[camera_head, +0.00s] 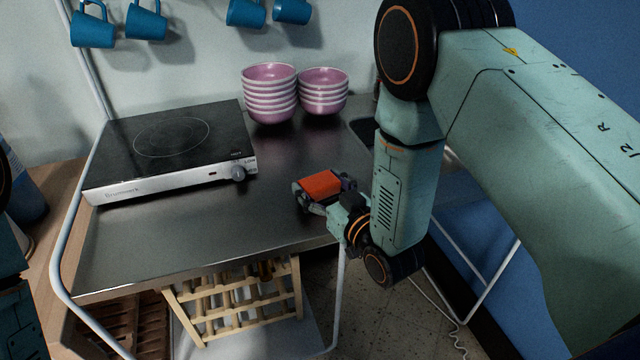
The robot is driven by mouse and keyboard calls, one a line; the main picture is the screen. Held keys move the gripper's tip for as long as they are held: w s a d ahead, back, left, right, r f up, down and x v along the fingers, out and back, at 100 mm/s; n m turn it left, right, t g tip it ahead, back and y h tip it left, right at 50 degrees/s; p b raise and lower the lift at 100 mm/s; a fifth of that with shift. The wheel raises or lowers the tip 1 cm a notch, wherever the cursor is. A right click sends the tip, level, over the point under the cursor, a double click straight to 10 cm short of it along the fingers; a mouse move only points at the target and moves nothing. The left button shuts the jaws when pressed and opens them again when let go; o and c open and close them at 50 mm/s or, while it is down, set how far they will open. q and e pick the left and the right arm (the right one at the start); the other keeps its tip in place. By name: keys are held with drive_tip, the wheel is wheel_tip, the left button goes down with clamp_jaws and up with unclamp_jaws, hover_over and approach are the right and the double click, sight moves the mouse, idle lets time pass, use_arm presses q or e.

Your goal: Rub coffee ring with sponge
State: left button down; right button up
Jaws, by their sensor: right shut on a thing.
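A red-orange sponge (319,184) is held in my right gripper (322,192), whose fingers are shut on its sides. The sponge is over the right part of the metal worktop (200,236), near its front edge. I cannot tell whether the sponge touches the surface. I cannot make out a coffee ring on the bare metal; my right arm and the sponge cover part of the right side. My left gripper is not in view; only dark parts of my left arm show at the left edge.
A hot plate (180,145) with a round burner mark stands on the worktop's left. Two stacks of pink bowls (269,95) (323,92) stand at the back. Blue mugs (93,28) hang on the wall. A wooden rack (235,300) is below. The worktop's front left is clear.

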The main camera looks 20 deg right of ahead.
drive_tip(key=shift+f, duration=0.4)
drive_tip(key=shift+d, duration=0.15)
